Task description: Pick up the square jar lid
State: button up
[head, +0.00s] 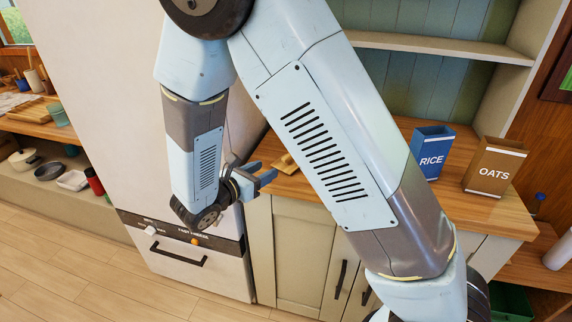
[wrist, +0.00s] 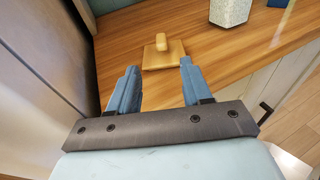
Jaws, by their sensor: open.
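The square jar lid (wrist: 164,57) is a flat wooden piece with a raised wooden grip on top. It lies on the wooden counter (wrist: 215,50), ahead of and between my fingers in the wrist view. In the head view only part of the lid (head: 286,163) shows beside my arm. My gripper (wrist: 158,88) is open and empty, with its blue fingertips just short of the lid and apart from it. In the head view my gripper (head: 268,174) is at the counter's left front edge, next to the white fridge.
A blue RICE canister (head: 431,152) and a brown OATS canister (head: 493,166) stand on the counter to the right. A speckled light container (wrist: 230,11) stands beyond the lid. The fridge (head: 120,100) stands close on the left. The counter around the lid is clear.

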aim_at(283, 159)
jog(key=shift+r+x, duration=0.15)
jog(key=shift+x, duration=2.2)
jog(key=shift+r+x, duration=0.1)
jog(key=shift+x, duration=2.25)
jog(key=shift+s+d, duration=0.1)
jog(key=shift+d, duration=0.05)
jog(key=shift+c, duration=0.4)
grip_shut()
